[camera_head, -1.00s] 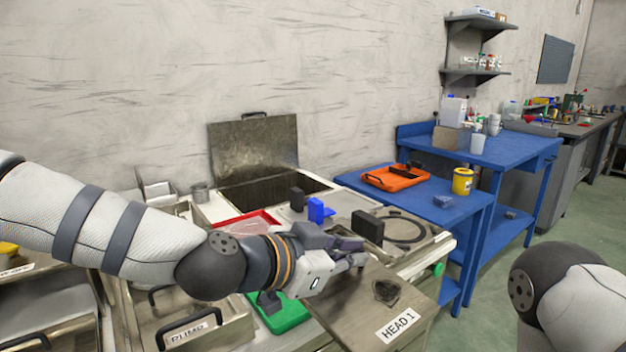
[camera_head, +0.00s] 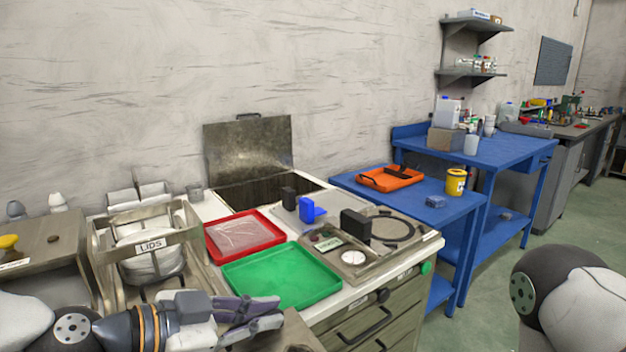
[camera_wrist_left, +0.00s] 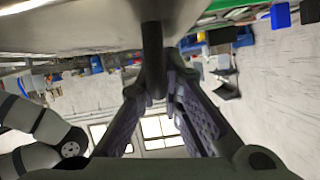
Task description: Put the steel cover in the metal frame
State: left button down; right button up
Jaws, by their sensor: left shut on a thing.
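My left gripper (camera_head: 278,314) is at the bottom of the head view, shut on the dark handle (camera_wrist_left: 153,58) of a grey steel cover. The cover fills the top left of the left wrist view (camera_wrist_left: 75,28). In the head view only a piece of the cover (camera_head: 298,335) shows at the bottom edge, beside the fingers. A metal frame (camera_head: 98,257) labelled "LIDS" stands at the left, above and behind my left arm. It has pale rounded lids in it. The gripper and cover are apart from it. My right gripper is out of view.
A green tray (camera_head: 245,287) and a red tray (camera_head: 215,248) lie on the counter. Black and blue blocks stand to their right. An upright steel lid (camera_head: 248,150) stands behind an open well. A blue table (camera_head: 450,208) is further right.

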pick_arm(q)
jog(key=s+a+f, duration=0.4)
jog(key=s+a, duration=0.1)
jog(key=a, duration=0.5)
jog(key=shift+a+f+m, duration=0.15)
jog(key=shift+a+m, duration=0.1)
jog(key=shift+m, duration=0.05)
jog(key=shift+f, duration=0.1)
